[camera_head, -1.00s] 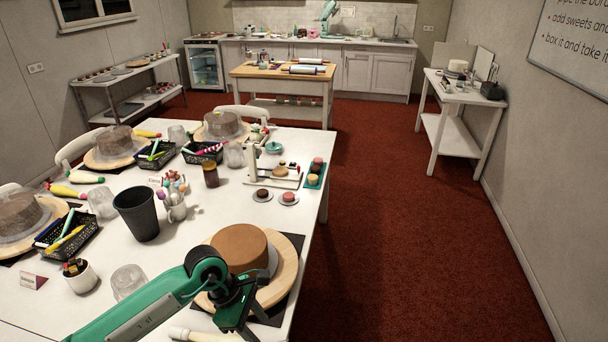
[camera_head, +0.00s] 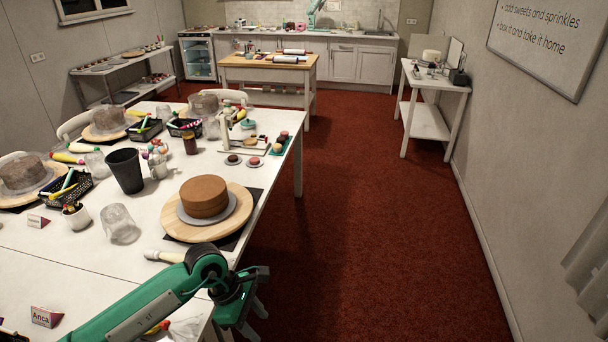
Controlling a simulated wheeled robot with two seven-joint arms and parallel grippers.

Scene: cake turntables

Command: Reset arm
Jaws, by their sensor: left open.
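My left arm comes in from the lower left, green with a black wrist. My left gripper (camera_head: 250,318) is open and empty, pointing down past the right edge of the white table (camera_head: 150,235), over the red carpet side. It is apart from the brown cake (camera_head: 204,196), which stands on a grey board on a round wooden turntable (camera_head: 180,228) beyond it. My right gripper is not in view.
A white-handled tool (camera_head: 165,256) lies in front of the turntable. A clear upturned cup (camera_head: 119,224), a black bin (camera_head: 126,171) and an Anca name card (camera_head: 46,317) stand on the table. The red carpet (camera_head: 370,230) to the right is clear.

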